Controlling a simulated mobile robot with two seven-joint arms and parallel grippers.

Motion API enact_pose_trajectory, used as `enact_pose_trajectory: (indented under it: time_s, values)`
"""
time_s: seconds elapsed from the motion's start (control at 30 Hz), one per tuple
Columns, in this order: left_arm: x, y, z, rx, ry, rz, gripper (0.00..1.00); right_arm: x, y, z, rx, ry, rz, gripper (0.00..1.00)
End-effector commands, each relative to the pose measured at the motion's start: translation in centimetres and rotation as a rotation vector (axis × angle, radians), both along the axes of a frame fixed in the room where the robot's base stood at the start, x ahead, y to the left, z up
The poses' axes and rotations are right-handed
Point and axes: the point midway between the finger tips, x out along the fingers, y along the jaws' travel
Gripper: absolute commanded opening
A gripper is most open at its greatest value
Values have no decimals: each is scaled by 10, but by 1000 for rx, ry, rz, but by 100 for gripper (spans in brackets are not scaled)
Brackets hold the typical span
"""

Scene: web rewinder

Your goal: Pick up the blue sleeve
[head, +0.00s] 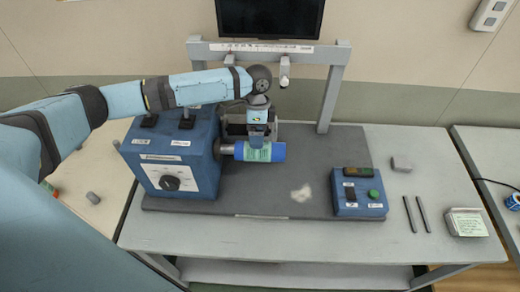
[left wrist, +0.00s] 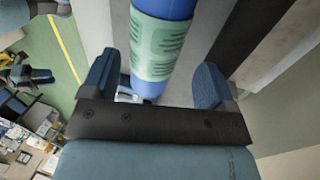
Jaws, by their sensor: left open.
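The blue sleeve (head: 278,152) is a cylinder with a pale green label. It sits level on the spindle at the right side of the blue rewinder box (head: 178,160). My left gripper (head: 257,142) points down over the sleeve's middle from behind. In the left wrist view the sleeve (left wrist: 163,8) runs between the two open fingers of my left gripper (left wrist: 157,72), with a gap visible on each side. The fingers are apart and not clamped on it. My right gripper is not in view.
A grey frame (head: 330,98) with a dark monitor (head: 270,18) stands behind. A blue control box (head: 358,192) with a green button sits to the right. Two dark rods (head: 416,213), a grey block (head: 402,164) and a tray (head: 467,222) lie further right. The mat's front is mostly clear.

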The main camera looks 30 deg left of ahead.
Motion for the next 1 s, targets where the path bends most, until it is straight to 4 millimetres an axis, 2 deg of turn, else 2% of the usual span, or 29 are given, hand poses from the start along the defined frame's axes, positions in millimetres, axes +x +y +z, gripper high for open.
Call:
enact_pose_trajectory:
  time_s: [0.27, 0.53, 0.83, 0.87, 1.0]
  values:
    - [-6, -3, -21, 1, 2, -1, 80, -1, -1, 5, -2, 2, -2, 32]
    - [-16, -8, -57, 0, 1, -1, 80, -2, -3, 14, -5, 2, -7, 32]
    - [-17, -9, -64, 0, -1, -1, 80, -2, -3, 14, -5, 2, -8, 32]
    - [-17, -9, -64, 0, -1, -1, 76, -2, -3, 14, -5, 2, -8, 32]
    - [-17, -9, -64, 0, -1, -1, 43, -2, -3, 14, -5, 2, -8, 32]
